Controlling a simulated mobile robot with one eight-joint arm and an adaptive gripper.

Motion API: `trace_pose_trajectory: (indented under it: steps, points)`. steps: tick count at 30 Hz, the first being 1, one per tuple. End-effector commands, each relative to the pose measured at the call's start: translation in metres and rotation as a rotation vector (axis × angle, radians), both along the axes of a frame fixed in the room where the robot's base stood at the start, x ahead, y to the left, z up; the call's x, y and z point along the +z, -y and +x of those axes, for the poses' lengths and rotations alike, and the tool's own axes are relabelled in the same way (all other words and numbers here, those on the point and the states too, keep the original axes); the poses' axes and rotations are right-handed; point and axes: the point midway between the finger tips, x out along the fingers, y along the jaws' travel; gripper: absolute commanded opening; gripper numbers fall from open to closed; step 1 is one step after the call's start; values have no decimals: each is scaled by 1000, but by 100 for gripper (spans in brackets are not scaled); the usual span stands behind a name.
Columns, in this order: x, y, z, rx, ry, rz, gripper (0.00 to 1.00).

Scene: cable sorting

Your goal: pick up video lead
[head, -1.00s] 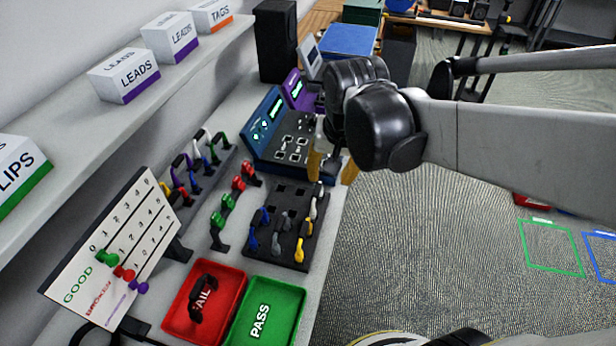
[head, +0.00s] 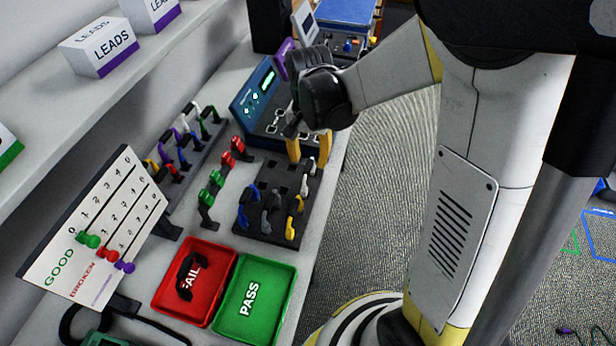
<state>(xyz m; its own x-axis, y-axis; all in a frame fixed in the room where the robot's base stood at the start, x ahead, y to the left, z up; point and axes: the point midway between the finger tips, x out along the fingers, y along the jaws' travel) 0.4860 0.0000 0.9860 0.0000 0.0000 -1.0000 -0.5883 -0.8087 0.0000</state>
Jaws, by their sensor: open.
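My gripper (head: 308,151) is open, its two yellow fingers pointing down above the far end of a black holder block (head: 259,228). Several short leads stand in the block: blue ones (head: 249,203), grey ones (head: 268,222), yellow ones (head: 295,212) and white ones (head: 308,171). The white leads are closest to the fingers, just below and beside them. Nothing is seen between the fingers. I cannot tell which lead is the video lead. A black lead (head: 186,277) lies in the red FAIL tray (head: 203,306).
A rack of coloured leads (head: 184,142) stands along the wall side, with green (head: 211,184) and red leads between. A blue tester (head: 254,98) stands behind. The green PASS tray (head: 262,310) and a tilted tally board (head: 96,229) are at the front.

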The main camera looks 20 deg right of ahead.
Motion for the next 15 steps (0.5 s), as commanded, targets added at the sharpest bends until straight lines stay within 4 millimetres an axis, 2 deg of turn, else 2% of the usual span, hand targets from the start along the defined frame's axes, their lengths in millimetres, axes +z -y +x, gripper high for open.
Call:
trace_pose_trajectory:
  steps: [3,7,14,15]
  points:
    - [-22,0,1,0,0,0,41]
    - [-41,0,1,0,0,0,41]
    - [-43,0,1,1,0,0,41]
    - [-43,0,1,1,0,0,37]
